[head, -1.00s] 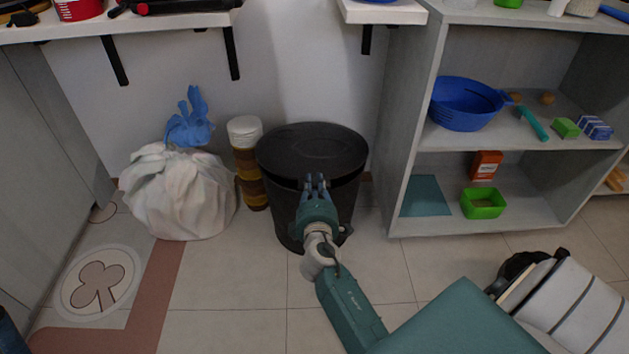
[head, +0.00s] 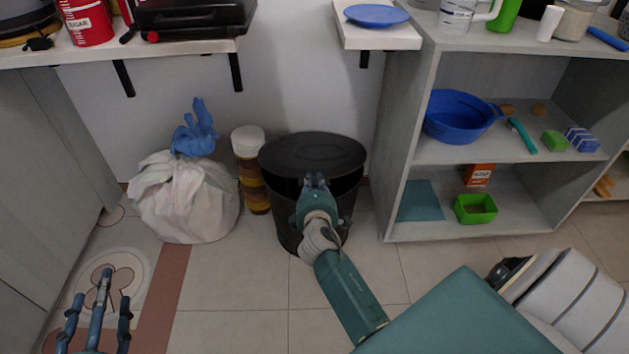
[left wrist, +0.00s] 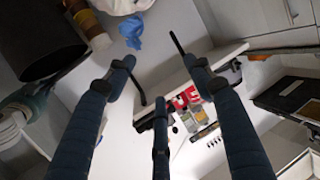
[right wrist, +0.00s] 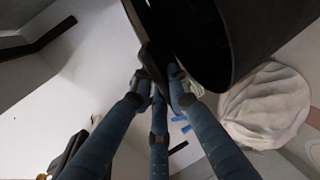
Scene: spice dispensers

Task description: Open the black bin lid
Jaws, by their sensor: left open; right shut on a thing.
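The black bin (head: 290,228) stands on the floor by the wall in the head view. Its black lid (head: 312,152) is tilted up, with a dark gap between the lid and the rim at the front. My right gripper (head: 316,182) is at the front edge of the lid and shut on it. In the right wrist view the right fingers (right wrist: 160,78) meet at the lid's edge (right wrist: 150,45), beside the bin's dark opening. My left gripper (head: 98,300) is open and empty at the lower left of the head view, far from the bin.
A white bag with a blue tied top (head: 185,198) and a brown jar with a white cap (head: 250,170) stand left of the bin. A grey shelf unit (head: 397,170) stands to its right. Wall shelves (head: 200,50) hang above. The floor in front is clear.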

